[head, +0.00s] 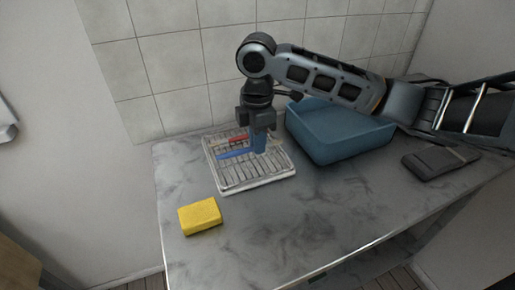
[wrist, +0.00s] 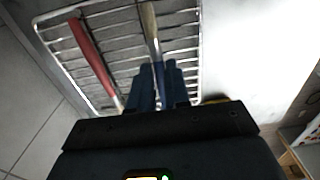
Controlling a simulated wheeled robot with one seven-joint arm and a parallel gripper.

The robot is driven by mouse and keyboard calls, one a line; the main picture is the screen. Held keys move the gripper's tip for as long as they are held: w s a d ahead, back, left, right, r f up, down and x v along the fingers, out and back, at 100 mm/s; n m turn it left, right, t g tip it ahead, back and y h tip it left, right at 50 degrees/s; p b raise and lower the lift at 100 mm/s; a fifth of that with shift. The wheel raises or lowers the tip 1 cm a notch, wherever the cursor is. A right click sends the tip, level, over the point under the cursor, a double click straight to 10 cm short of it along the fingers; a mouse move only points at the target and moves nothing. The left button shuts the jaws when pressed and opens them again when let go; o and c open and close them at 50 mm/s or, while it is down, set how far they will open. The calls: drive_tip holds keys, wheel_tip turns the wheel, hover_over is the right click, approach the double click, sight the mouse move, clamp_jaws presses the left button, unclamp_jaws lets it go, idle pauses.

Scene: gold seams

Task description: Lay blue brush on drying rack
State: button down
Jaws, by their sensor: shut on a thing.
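The blue brush (head: 232,154) lies across my gripper (head: 258,149), its blue part reaching left in the head view. My gripper points down over the rack and is shut on the brush. In the wrist view, a pale length of the brush (wrist: 150,27) runs up from between the blue fingers (wrist: 160,90); the rest is hidden by the gripper. The wire drying rack (head: 228,178) lies on the counter below and also shows in the wrist view (wrist: 196,48). The brush is low over the rack; I cannot tell whether it touches.
A red brush (head: 238,139) lies on the rack, beside the held brush in the wrist view (wrist: 90,48). A blue tub (head: 345,146) stands close on the right. A yellow sponge (head: 200,216) and a dark grey object (head: 440,162) lie on the marble counter (head: 300,220). The counter's front middle is clear.

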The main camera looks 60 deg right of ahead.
drive_tip(key=shift+f, duration=1.5)
drive_tip(key=shift+f, duration=0.2)
drive_tip(key=c, duration=1.1)
unclamp_jaws()
drive_tip(key=shift+r, duration=0.15)
wheel_tip(320, 180, up, 12)
